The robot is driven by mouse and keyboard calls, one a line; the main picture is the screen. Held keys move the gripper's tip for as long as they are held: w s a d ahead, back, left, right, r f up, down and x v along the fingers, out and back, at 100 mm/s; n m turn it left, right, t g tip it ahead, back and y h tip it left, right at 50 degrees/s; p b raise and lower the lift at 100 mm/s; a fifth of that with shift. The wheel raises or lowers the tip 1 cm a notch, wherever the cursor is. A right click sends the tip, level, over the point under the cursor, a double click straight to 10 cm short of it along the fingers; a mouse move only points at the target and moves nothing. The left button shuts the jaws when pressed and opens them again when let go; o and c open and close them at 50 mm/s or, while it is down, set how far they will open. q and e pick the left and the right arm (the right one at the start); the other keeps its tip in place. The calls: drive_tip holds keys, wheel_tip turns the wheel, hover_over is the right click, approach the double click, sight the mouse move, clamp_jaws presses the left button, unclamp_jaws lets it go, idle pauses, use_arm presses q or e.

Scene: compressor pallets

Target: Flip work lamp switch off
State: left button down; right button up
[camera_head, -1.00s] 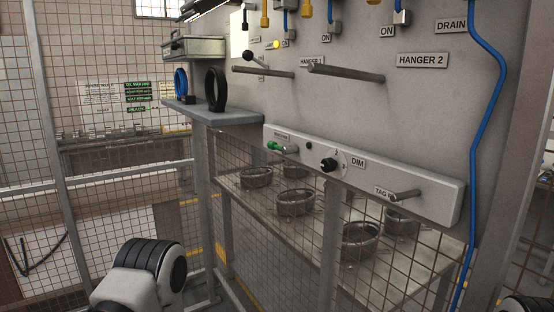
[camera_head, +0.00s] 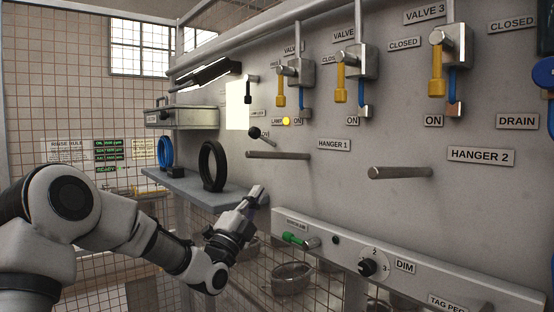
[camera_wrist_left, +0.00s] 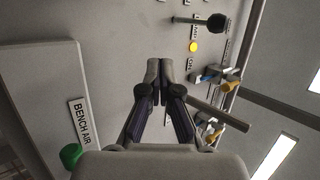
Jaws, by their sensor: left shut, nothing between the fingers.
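A black ball-ended lever (camera_head: 254,132) sticks out of the grey panel, just below a lit yellow indicator (camera_head: 286,121) and a LAMP label (camera_head: 277,121). The lever also shows in the left wrist view (camera_wrist_left: 217,22), near the top, with the yellow indicator (camera_wrist_left: 194,46) by it. The black work lamp (camera_head: 208,75) hangs at the upper left, with a bright patch on the panel by it. My left gripper (camera_head: 258,192) is shut and empty, below the lever and apart from it. Its closed fingertips show in the left wrist view (camera_wrist_left: 159,65). My right gripper is out of view.
The HANGER 1 rod (camera_head: 278,155) juts out between my left gripper and the lever. A shelf (camera_head: 190,184) with a black ring (camera_head: 212,166) is to the left. The bench-air rail (camera_head: 420,268) with its green handle (camera_head: 294,238) is below right. Yellow-handled valves (camera_head: 341,78) are above.

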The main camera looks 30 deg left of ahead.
use_arm(q)
drive_tip(key=t+y, duration=0.1)
approach(260, 136)
drive_tip(key=s+d, duration=0.2)
drive_tip(key=s, duration=0.1)
drive_tip(key=shift+n, duration=0.3)
drive_tip(key=p+x, duration=0.6)
drive_tip(key=x, duration=0.3)
drive_tip(key=shift+w+r+p, duration=0.15)
drive_tip(key=shift+r+p, duration=0.2)
drive_tip(key=shift+r, duration=0.05)
drive_tip(key=shift+w+a+r, duration=0.1)
drive_tip(key=shift+w+r, duration=0.1)
drive_tip(key=shift+w, duration=0.2)
